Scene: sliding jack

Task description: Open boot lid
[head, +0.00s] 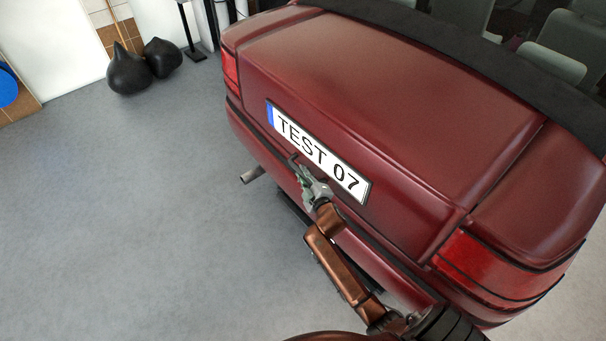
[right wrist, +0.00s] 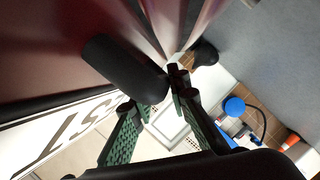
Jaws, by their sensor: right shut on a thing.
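The dark red boot lid (head: 400,110) of a car lies down, flush with the bodywork around it. A white number plate (head: 318,150) reading TEST 07 is on its rear face. My right gripper (head: 300,172) is at the plate's lower edge. In the right wrist view a black rounded handle (right wrist: 125,70) sticks out beside the plate, and my right gripper (right wrist: 153,95) is shut on it. The gripper hides most of the handle in the head view. My left gripper is not in view.
The rear bumper (head: 245,130) and a red tail light (head: 490,265) border the lid. An exhaust pipe (head: 252,174) sticks out below. Grey floor (head: 120,210) is clear to the left. Black bags (head: 128,70) lie near the wall. An orange cone (right wrist: 291,141) shows in the wrist view.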

